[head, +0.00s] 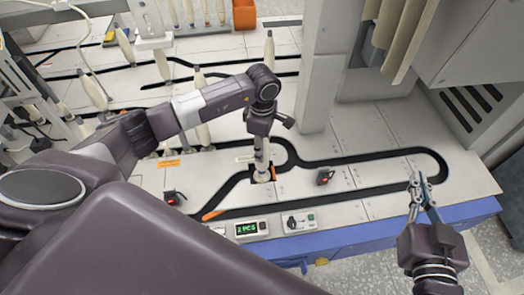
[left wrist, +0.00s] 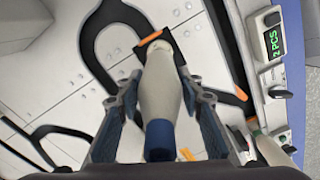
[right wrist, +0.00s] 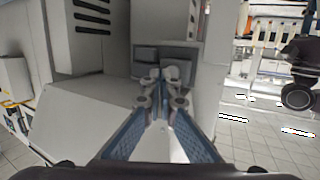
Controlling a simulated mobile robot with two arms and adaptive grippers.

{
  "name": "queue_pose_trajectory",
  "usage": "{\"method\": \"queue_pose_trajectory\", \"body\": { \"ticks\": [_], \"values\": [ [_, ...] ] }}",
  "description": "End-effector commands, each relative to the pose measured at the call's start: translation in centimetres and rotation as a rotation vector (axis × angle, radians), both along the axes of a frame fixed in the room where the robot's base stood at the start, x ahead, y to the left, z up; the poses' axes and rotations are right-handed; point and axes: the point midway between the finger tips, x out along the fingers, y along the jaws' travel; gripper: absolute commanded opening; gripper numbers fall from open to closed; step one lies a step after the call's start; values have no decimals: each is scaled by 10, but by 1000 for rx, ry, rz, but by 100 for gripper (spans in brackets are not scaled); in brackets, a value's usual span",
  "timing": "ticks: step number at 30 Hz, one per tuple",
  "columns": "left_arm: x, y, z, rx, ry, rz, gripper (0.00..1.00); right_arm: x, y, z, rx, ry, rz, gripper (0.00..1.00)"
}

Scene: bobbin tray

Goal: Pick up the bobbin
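The bobbin is pale cream and roughly upright, its lower end at the black track (head: 262,168) in the head view. In the left wrist view the bobbin (left wrist: 161,90) runs between my fingers, its blue end nearest the camera and its far end at a dark holder with an orange mark. My left gripper (head: 260,140) comes down over it from above; its fingertips (left wrist: 160,76) appear to press on both sides of it. The gripper hides the bobbin's upper part in the head view. My right gripper (head: 419,178) is shut and empty, near the worktop's right front edge.
Several other bobbins, one of them here (head: 201,105), stand farther back. A counter reading 2 PCS (head: 247,230) and a switch box (head: 299,222) sit at the front edge. A grey column (head: 318,80) rises behind right. An orange bin (head: 244,14) is at the back.

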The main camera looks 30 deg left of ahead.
Motion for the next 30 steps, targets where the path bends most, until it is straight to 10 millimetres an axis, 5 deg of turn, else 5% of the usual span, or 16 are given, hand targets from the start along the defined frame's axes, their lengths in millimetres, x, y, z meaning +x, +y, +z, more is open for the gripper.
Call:
{"method": "queue_pose_trajectory", "body": {
  "ticks": [4, 17, 30],
  "values": [
    [0, 0, 0, 0, 0, 0, 7, 0, 0, 0, 0, 1, -1, 0],
    [1, 0, 8, -1, -2, 0, 7, -1, -1, -4, -6, 27, -1, 0],
    [1, 0, 69, 0, -4, 0, 7, -40, -21, -77, -92, 381, -25, 0]
  ]
}}
